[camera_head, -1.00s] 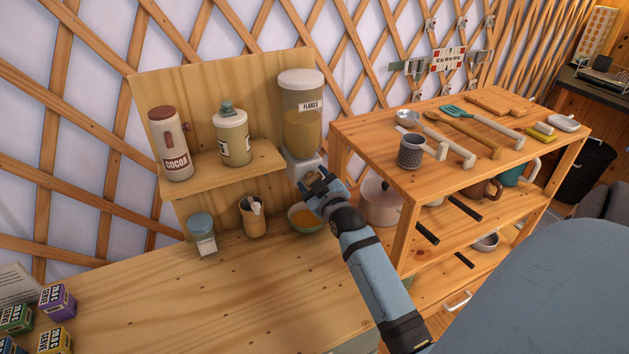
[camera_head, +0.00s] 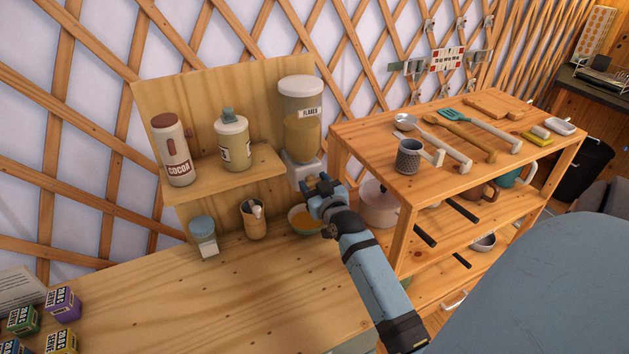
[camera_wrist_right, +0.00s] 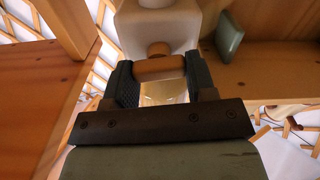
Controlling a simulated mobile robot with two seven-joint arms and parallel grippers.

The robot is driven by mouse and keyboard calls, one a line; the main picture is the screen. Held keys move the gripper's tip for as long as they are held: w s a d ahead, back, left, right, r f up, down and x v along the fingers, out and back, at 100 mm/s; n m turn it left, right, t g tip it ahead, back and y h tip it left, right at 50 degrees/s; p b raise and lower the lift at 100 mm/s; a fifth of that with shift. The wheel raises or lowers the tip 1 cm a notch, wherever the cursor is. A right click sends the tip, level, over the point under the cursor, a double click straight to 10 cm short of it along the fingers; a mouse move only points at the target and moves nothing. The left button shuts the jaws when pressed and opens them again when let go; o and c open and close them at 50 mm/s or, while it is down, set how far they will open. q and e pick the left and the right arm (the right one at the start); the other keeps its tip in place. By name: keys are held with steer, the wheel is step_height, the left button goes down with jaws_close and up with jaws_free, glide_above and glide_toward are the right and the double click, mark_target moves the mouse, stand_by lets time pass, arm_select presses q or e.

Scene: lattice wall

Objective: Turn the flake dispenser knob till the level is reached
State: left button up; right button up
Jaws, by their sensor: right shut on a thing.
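A bowl (camera_head: 294,226) with orange-tan content stands below, partly hidden by the gripper. A level mark cannot be made out. My left gripper is out of view.
A cocoa canister (camera_head: 173,150) and a cream jar (camera_head: 232,141) stand on the small shelf. A blue-lidded jar (camera_head: 203,237) and a wooden cup (camera_head: 253,219) stand below. The utensil rack (camera_head: 375,137) is close to my right arm.

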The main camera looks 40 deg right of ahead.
steer(key=shift+r+m, duration=0.1)
steer(key=shift+m, duration=0.5)
steer(key=o, duration=0.9)
steer(key=shift+o, duration=0.2)
steer(key=p+v, duration=0.2)
steer(key=v, duration=1.1)
steer(key=shift+s, duration=0.4)
